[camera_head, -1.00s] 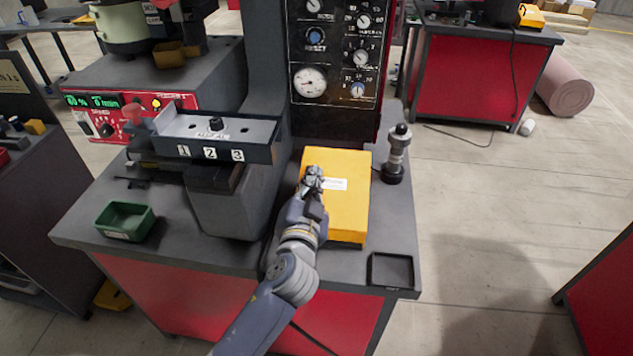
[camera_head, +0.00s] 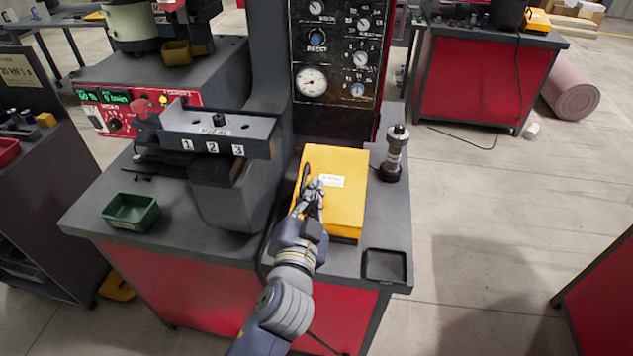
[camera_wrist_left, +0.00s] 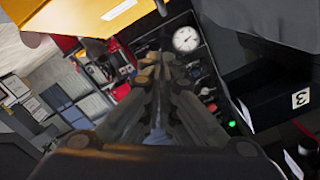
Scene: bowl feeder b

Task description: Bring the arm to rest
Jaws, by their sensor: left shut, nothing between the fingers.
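My left gripper (camera_head: 311,196) is shut and empty. In the head view it shows in front of the yellow box (camera_head: 347,218), over the box's left part. Whether it touches the box cannot be told. In the left wrist view the closed fingers (camera_wrist_left: 158,75) point toward the control panel with its gauge (camera_wrist_left: 186,39). The yellow box (camera_wrist_left: 45,14) fills the upper left of that view. My left arm comes in from the bottom of the head view. My right gripper is not in view.
The bench holds a green tray (camera_head: 131,225), a shelf marked 1, 2, 3 (camera_head: 230,147), a black tray (camera_head: 385,279) and a dark cylindrical device (camera_head: 393,160). The upright gauge panel (camera_head: 335,55) stands behind the box. Open floor (camera_head: 480,210) lies to the right.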

